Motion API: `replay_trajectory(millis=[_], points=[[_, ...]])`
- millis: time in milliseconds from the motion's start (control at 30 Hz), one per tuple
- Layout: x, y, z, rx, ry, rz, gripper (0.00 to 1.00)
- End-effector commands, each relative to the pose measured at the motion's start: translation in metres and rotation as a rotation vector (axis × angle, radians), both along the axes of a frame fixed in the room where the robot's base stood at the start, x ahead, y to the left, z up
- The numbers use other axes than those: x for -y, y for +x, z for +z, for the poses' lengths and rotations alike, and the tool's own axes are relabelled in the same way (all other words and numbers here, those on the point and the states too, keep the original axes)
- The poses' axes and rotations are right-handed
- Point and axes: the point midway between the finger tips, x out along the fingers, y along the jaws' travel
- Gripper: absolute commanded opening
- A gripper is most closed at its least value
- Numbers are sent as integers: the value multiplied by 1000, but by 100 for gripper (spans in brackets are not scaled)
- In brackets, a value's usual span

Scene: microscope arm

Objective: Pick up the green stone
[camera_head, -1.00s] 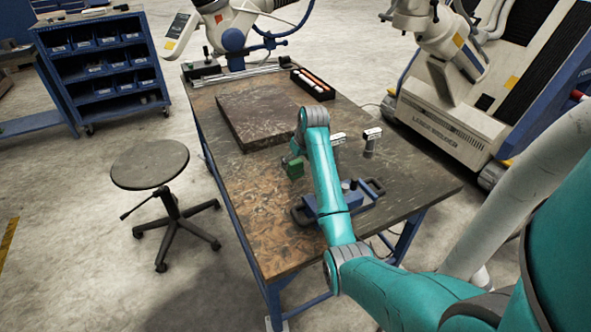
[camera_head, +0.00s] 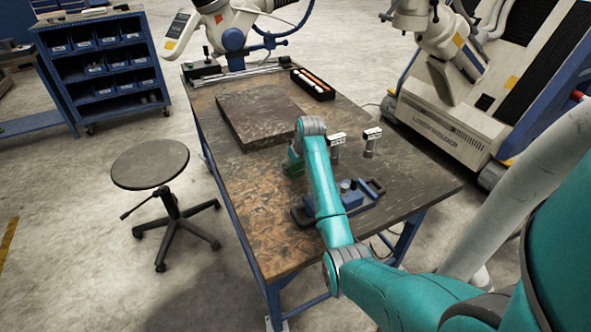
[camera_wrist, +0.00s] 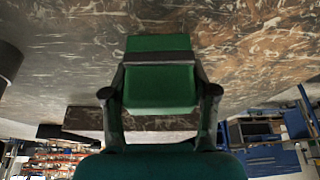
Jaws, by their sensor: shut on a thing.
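The green stone (camera_wrist: 160,88) is a green block. It sits between the two dark fingers of my gripper (camera_wrist: 158,62) in the wrist view, with a dark band across its face. My gripper is shut on it. In the head view, the green stone (camera_head: 294,168) shows only in part beside the end of my teal arm, over the middle of the worktable (camera_head: 250,215). My arm hides much of it and of the gripper there. I cannot tell whether the stone touches the table top.
A dark flat plate (camera_head: 262,115) lies behind my gripper. Two small grey items (camera_head: 371,145) stand to the right. A blue fixture with handles (camera_head: 352,200) is close to my arm. A tray of rods (camera_head: 312,84) is at the back. The table's front left is clear.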

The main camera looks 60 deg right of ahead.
Motion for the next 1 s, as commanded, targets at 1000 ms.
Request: replay_trajectory(millis=[1000], points=[[0, 0, 101, 0, 0, 0, 14]])
